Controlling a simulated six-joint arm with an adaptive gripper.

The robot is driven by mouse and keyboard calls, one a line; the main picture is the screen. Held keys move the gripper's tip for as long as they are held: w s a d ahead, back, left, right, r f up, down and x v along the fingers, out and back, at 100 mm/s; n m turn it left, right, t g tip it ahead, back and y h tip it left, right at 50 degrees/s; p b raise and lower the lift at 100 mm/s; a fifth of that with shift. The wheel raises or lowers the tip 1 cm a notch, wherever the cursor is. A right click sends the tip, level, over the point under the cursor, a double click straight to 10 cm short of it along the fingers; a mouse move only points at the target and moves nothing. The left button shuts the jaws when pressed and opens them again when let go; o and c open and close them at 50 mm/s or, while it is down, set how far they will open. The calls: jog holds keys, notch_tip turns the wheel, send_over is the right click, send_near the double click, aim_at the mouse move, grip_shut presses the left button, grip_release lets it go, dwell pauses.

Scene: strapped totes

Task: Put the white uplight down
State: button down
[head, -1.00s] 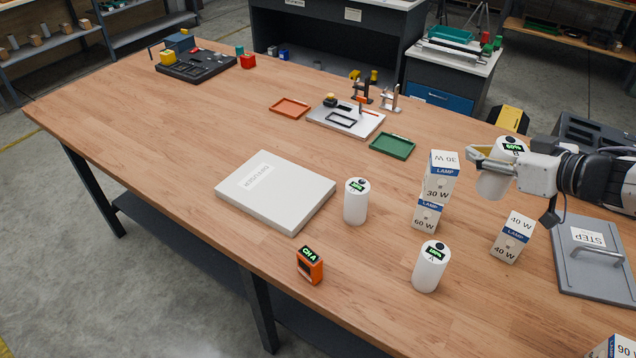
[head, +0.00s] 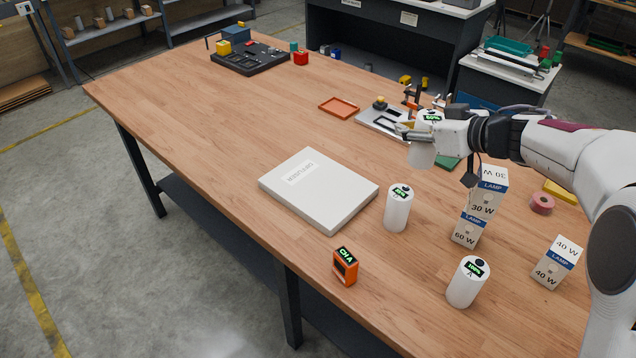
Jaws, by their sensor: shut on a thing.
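My gripper (head: 408,132) is shut on a white uplight (head: 422,157), a cylinder with a green-lit display on its top. It is held upright at the far side of the table, apparently above the tabletop, in front of the grey tray and green tray. Two similar white cylinders stand upright on the table: one (head: 397,210) right of the white diffuser panel, one (head: 466,284) nearer the front edge, its display reading 100%. The underside of the held uplight is clear of other things in this view, but its exact height is hard to tell.
A white diffuser panel (head: 330,205) lies on the wooden table (head: 200,130). An orange CH A device (head: 345,267) stands near the front edge. Stacked lamp boxes (head: 484,207) and a single lamp box (head: 557,264) stand right. An orange tray (head: 339,108) lies behind.

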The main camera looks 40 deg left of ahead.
jog(key=s+a+f+m+t, duration=0.1)
jog(key=a+f, duration=0.1)
jog(key=a, duration=0.3)
jog(key=s+a+f, duration=0.2)
jog(key=a, duration=0.3)
jog(key=m+t+h, duration=0.1)
jog(key=m+t, duration=0.2)
send_over(311, 183)
jog(key=shift+f, duration=1.55)
jog(key=shift+n, duration=0.3)
jog(key=shift+f, duration=0.15)
jog(key=shift+f, duration=3)
jog(key=shift+f, duration=1.85)
jog(key=shift+f, duration=0.1)
